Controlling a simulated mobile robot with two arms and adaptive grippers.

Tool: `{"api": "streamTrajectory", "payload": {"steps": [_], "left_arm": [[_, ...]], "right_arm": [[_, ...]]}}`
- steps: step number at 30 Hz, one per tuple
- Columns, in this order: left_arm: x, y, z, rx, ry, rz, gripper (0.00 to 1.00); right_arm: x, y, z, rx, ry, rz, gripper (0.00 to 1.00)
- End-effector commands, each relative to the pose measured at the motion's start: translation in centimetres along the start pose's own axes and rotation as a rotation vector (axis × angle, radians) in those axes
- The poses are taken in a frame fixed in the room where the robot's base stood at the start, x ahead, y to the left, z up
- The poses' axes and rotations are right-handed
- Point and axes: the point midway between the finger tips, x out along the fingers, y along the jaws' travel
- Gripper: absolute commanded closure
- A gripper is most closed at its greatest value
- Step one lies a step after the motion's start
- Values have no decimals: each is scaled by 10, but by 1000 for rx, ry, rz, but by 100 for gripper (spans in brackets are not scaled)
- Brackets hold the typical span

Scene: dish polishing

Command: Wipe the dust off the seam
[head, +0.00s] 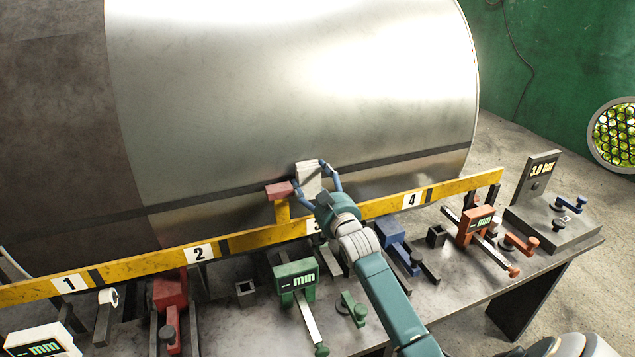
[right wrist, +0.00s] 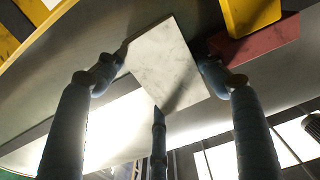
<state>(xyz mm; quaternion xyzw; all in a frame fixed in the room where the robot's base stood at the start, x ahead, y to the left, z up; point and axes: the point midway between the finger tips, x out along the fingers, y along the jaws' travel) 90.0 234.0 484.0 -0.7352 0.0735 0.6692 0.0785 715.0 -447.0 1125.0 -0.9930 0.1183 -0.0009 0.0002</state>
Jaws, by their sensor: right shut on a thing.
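The large metal tank (head: 300,90) lies on its side. The seam (head: 400,161) shows as a dark band running along its lower front, from the left up to the right end. My right gripper (head: 318,175) is shut on a white square pad (head: 309,180), which is at the seam near mark 3. The pad hides that stretch of band; I cannot tell whether it touches the metal. My left gripper is not in view.
A yellow numbered rail (head: 250,239) runs in front of the tank. A red block (head: 279,190) on a yellow post stands just left of the pad; it also shows in the right wrist view (right wrist: 255,42). Several gauges and clamps, including a green gauge (head: 296,275), crowd the bench (head: 470,290).

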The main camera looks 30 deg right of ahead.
Motion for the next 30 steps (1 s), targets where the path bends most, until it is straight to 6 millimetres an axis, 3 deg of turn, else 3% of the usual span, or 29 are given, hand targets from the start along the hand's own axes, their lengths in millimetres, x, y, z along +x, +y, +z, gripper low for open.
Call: {"api": "streamTrajectory", "payload": {"steps": [19, 30], "left_arm": [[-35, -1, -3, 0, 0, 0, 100], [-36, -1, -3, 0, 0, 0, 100]], "right_arm": [[-55, -1, -1, 2, -2, -1, 50], [-60, 0, 0, 1, 1, 0, 50]]}}
